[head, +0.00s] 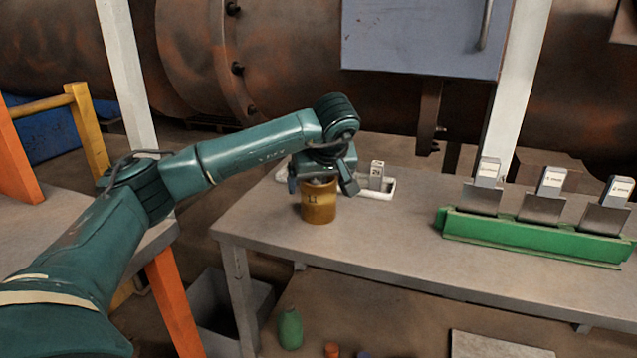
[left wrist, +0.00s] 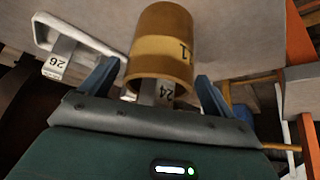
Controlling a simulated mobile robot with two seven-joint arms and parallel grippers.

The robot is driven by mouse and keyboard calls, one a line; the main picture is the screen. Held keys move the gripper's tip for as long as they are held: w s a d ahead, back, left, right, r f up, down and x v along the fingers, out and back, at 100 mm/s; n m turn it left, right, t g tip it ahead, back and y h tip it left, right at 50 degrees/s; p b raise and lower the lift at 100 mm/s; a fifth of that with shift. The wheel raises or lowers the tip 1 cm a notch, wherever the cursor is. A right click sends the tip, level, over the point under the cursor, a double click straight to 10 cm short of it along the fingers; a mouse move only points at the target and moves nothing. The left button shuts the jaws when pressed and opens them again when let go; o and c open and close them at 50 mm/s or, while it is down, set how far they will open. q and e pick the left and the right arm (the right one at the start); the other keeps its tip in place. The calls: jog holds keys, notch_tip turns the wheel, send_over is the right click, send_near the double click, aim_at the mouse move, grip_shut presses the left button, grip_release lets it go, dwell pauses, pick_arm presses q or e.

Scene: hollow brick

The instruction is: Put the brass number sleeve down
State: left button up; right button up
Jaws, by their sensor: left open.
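The brass number sleeve (head: 319,204) stands upright on the grey table near its left end, with a dark number on its side. In the left wrist view the sleeve (left wrist: 163,48) shows between the two blue fingers. A grey block marked 24 (left wrist: 164,92) shows at the sleeve's near end, apparently sticking out of it. My left gripper (head: 321,184) is just above the sleeve, with its fingers spread to either side and a gap visible at each. My right gripper is in neither view.
A white tray (head: 388,194) behind the sleeve holds a grey block marked 26 (left wrist: 57,66). A green rack (head: 520,240) with three upright tags stands to the right. The table between sleeve and rack is clear. A blue-grey cabinet (head: 425,40) hangs above the back.

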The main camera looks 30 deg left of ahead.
pick_arm(q)
jog(key=p+v, duration=0.1)
jog(key=v, duration=1)
jog(key=shift+r, duration=0.3)
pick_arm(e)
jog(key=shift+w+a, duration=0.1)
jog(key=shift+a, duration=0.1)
pick_arm(q)
jog(key=shift+d, duration=0.1)
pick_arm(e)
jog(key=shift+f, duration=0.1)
